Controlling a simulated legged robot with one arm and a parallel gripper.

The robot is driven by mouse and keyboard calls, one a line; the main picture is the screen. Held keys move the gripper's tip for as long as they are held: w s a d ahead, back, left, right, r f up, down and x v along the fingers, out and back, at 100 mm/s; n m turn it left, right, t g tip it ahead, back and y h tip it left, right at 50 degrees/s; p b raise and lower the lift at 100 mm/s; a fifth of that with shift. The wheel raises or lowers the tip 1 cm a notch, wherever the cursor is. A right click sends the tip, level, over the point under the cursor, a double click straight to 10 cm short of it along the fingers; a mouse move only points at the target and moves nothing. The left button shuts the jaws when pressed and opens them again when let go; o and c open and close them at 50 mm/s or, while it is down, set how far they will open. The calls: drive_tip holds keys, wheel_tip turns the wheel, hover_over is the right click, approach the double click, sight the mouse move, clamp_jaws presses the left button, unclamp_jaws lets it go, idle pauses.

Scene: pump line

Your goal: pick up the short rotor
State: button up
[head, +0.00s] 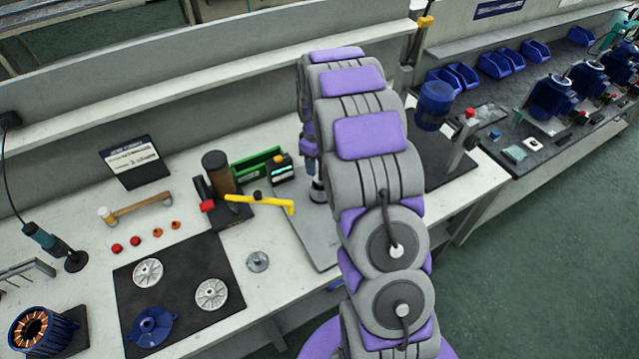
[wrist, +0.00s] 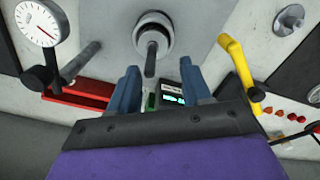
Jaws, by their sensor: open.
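A silver round part with a dark shaft sticking out, which looks like the short rotor (wrist: 153,36), stands on a light grey plate in the wrist view. My gripper (wrist: 158,76) has its two blue fingers apart with nothing between them. The rotor's shaft shows just beyond the gap between the fingertips, and the fingers look clear of it.
A dial gauge (wrist: 40,22) and a red piece (wrist: 75,97) are at left there. A black mat (head: 180,245) holds several pump parts.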

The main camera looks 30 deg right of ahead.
sight(321, 177)
drive_tip(key=f, duration=0.1)
drive_tip(key=d+f+b, duration=0.1)
drive_tip(key=f, duration=0.3)
drive_tip(key=shift+s+d, duration=0.1)
drive_tip(key=shift+d, duration=0.15)
drive_tip(key=shift+a, duration=0.1)
drive_tip(key=shift+c, duration=0.9)
drive_tip(key=c, duration=0.5)
drive_tip(key=shift+f, duration=0.1)
clamp_jaws()
